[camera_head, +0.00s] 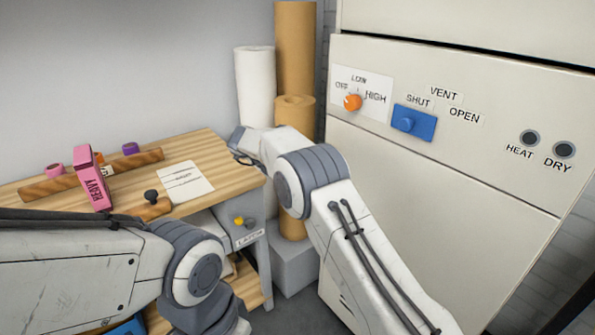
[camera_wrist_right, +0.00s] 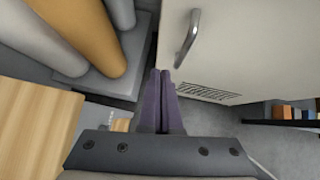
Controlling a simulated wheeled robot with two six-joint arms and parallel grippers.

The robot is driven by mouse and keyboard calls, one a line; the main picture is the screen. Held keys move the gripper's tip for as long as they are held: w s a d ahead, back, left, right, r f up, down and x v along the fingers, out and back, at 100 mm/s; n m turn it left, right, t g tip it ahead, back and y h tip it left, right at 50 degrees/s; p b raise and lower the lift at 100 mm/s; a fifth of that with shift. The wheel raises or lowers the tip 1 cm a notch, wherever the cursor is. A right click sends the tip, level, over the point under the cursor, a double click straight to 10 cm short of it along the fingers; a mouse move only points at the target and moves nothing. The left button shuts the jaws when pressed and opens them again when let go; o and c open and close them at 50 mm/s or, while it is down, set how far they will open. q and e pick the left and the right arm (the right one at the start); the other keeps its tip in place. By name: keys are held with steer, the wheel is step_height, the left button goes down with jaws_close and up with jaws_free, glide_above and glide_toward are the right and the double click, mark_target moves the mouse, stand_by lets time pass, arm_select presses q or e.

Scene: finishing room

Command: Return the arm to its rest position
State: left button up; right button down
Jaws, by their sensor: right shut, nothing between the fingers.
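My right arm (camera_head: 335,215) reaches up from the bottom right in the head view, with its forearm pointing away beside the bench's right end. Its fingers do not show clearly there. In the wrist view my right gripper (camera_wrist_right: 160,76) has its purple fingers together with nothing between them, over the gap between the bench and the cream cabinet. My left arm (camera_head: 70,265) comes in from the left and bends down at the bottom edge. Its gripper is out of view.
The wooden bench (camera_head: 205,148) holds a pink block (camera_head: 92,180), a wooden rail and a paper card (camera_head: 184,181). White and tan rolls (camera_head: 255,90) stand behind. The cream cabinet (camera_head: 400,190) has an orange knob (camera_head: 352,102) and blue slider (camera_head: 414,122). Its metal handle (camera_wrist_right: 187,38) is near my right fingers.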

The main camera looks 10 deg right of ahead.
steer(key=d+r+n+t+y, duration=0.25)
steer(key=r+n+t, duration=0.2)
steer(key=n, duration=0.65)
steer(key=d+r+n+t+y, duration=0.1)
steer(key=d+r+n+t, duration=0.2)
steer(key=r+n, duration=0.5)
steer(key=s+d+f+n+g+y, duration=0.1)
steer(key=s+f+n+g, duration=0.3)
steer(key=s+n, duration=0.65)
steer(key=s+f+n+g+y, duration=0.1)
steer(key=s+f+n+g, duration=0.2)
steer(key=s+f+n, duration=0.75)
steer(key=s+d+f+n+g+y, duration=0.1)
steer(key=s+f+n+g+y, duration=0.15)
steer(key=s+n, duration=0.85)
steer(key=s+a+r+n+g, duration=0.1)
steer(key=s+a+r+g, duration=0.15)
steer(key=s+a, duration=0.55)
steer(key=s+a+r+n+g, duration=0.15)
steer(key=s+a+r, duration=0.3)
steer(key=s, duration=0.45)
step_height(320, 180, up, 13)
steer(key=p, duration=1.3)
steer(key=shift+s+a+r+t+p, duration=0.2)
steer(key=shift+s+a+t+p, duration=0.15)
steer(key=shift+a+t+p, duration=0.1)
